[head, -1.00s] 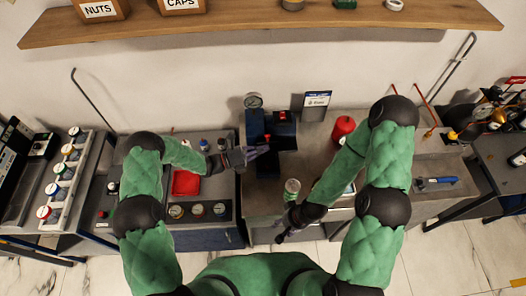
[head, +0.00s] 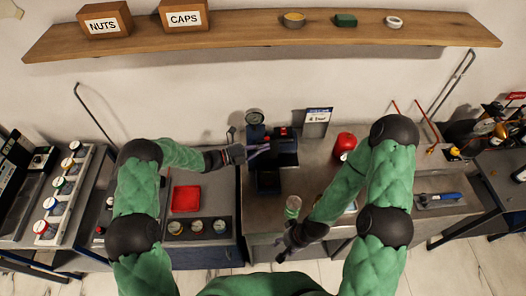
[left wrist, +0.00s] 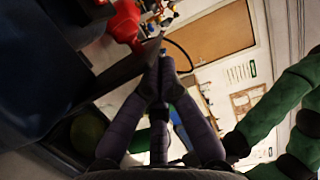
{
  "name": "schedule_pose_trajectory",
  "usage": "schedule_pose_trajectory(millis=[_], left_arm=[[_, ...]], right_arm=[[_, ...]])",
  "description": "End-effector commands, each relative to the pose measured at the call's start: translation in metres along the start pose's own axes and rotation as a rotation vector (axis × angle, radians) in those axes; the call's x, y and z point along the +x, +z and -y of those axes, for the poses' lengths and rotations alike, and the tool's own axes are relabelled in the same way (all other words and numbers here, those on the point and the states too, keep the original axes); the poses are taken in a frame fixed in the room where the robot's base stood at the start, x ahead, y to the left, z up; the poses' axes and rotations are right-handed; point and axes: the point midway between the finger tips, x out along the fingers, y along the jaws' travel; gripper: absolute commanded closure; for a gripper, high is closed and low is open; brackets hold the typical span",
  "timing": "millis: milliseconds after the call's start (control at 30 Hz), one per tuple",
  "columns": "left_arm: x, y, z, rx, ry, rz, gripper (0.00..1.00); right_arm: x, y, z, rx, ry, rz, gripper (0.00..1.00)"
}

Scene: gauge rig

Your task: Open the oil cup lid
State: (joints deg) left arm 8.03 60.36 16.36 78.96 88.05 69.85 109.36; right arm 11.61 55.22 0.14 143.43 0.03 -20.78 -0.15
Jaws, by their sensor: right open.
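The dark blue gauge rig (head: 285,158) stands on the bench in the head view, with a round gauge (head: 254,118) and a red part on top (head: 283,131). I cannot make out the oil cup lid for certain. My left gripper (head: 264,150) is at the rig's left front side. In the left wrist view its fingers (left wrist: 159,72) converge at the tips beside a dark edge, with nothing visible between them. A red part (left wrist: 124,22) shows just beyond, up left. My right gripper (head: 282,255) is open and empty, low near the bench's front edge.
A red can (head: 344,144) and a small sign (head: 318,118) are right of the rig. A red tray (head: 186,198) lies left. A wooden shelf (head: 250,42) runs above.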

Motion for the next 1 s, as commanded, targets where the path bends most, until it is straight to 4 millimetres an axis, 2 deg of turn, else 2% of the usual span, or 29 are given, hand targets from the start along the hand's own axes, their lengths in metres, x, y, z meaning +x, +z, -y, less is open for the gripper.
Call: schedule_pose_trajectory(millis=[733, 867, 1000], left_arm=[[-0.001, 0.004, 0.001, 0.001, -0.001, 0.0, 1.0], [-0.013, 0.004, 0.0, 0.001, 0.0, 0.002, 1.0], [-0.038, 0.005, 0.001, 0.002, 0.0, 0.004, 1.0]], right_arm=[[0.002, 0.0, -0.001, 0.0, 0.0, 0.0, 0.54], [0.002, 0.0, -0.001, 0.0, 0.0, 0.0, 0.54], [0.002, 0.0, -0.001, 0.0, 0.0, 0.0, 0.54]])
